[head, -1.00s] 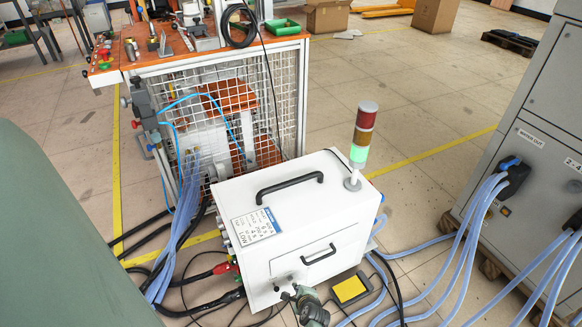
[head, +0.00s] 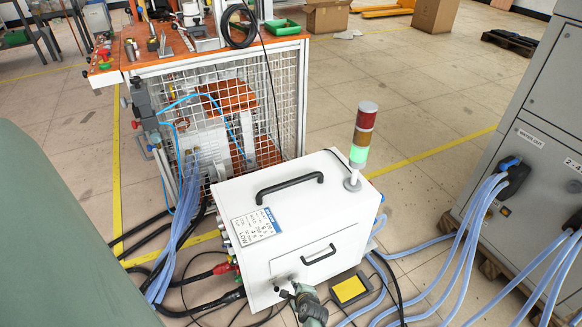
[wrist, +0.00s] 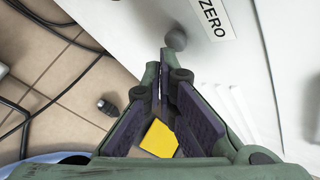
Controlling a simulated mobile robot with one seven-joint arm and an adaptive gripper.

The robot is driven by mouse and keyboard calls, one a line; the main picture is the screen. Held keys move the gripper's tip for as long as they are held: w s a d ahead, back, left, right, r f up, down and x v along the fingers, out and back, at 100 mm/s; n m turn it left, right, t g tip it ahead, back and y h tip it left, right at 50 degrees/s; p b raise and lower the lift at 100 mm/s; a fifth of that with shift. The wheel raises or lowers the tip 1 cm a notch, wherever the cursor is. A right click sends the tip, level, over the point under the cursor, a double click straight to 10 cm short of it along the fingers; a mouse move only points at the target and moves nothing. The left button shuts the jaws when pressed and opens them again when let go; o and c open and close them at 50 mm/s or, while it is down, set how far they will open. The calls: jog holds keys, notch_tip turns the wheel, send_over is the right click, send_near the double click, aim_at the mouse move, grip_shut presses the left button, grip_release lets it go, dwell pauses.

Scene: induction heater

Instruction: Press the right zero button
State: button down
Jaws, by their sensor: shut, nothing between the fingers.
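In the wrist view a round grey button (wrist: 176,40) stands out from the white panel, beside a label reading ZERO (wrist: 212,18). My gripper (wrist: 170,68) is shut and empty, with its fingertips just short of the button or at it; I cannot tell whether they touch. In the head view my gripper (head: 294,289) is at the lower front of the white box (head: 290,215). Small dark knobs are near it there, partly hidden by the gripper. The frames do not clearly show which one is the right zero button.
A yellow-topped pedal (head: 349,289) lies on the floor right of my gripper. Pale blue hoses (head: 462,245) run to the grey cabinet (head: 535,150) on the right. Black cables lie left of the box. A signal tower (head: 361,145) stands on the box, lit green.

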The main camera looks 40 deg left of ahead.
jog(key=shift+w+a, duration=0.15)
jog(key=shift+a, duration=0.3)
dwell(0.6)
jog(key=shift+s+d, duration=0.35)
jog(key=shift+d, duration=0.45)
